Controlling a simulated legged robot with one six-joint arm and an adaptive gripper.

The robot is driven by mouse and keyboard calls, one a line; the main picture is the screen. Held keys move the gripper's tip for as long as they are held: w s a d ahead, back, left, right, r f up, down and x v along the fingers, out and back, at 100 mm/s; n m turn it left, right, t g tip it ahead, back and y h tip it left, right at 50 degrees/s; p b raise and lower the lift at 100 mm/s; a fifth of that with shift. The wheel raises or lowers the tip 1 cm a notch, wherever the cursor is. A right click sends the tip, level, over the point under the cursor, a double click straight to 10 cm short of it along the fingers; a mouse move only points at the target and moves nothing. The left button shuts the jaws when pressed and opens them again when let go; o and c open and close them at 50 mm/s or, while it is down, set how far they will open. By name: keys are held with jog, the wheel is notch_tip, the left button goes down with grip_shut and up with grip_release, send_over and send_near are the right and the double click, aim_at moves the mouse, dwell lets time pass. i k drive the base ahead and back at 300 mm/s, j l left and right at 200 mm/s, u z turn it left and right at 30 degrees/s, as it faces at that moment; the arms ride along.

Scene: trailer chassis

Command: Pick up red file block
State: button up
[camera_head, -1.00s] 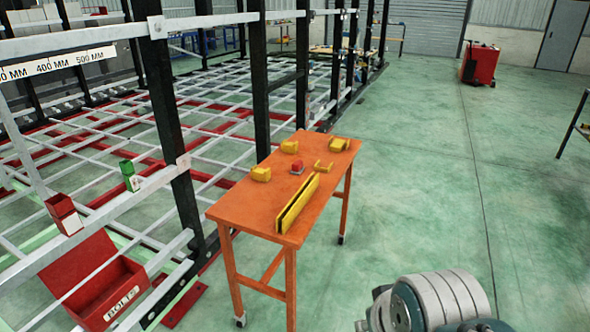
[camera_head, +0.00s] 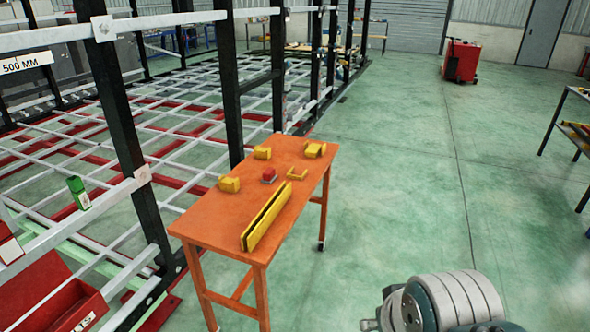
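A small red block (camera_head: 269,174) sits on top of the orange table (camera_head: 215,216), among yellow pieces. A second red block with a white face (camera_head: 8,245) is at the left edge of the picture, at the grey bar of the frame, partly cut off. I cannot tell for sure which one is the file block. Part of my own arm shows at the bottom right, well apart from the table. My gripper itself does not show.
Yellow blocks (camera_head: 229,184) and a long yellow bar (camera_head: 267,216) lie on the table. The chassis frame (camera_head: 128,150) stands along its left side, with a green block (camera_head: 78,192) and a red bolt box (camera_head: 50,300). Green floor (camera_head: 390,190) is open to the right.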

aim_at(269, 176)
jog(key=i+l+z, duration=0.5)
jog(key=i, duration=0.35)
jog(key=i+l+z, duration=0.25)
jog(key=i, duration=0.2)
jog(key=i+u, duration=0.7)
jog(key=i+l+u, duration=0.3)
jog(key=i, duration=0.15)
jog(key=i+j+u, duration=0.1)
jog(key=u, duration=0.3)
jog(key=i+u, duration=0.25)
jog(key=u, duration=0.15)
jog(key=i+u, duration=0.2)
jog(key=u, duration=0.15)
jog(key=i+l+u, duration=0.1)
jog(key=u, duration=0.3)
jog(key=i+l+u, duration=0.1)
jog(key=i+u, duration=0.2)
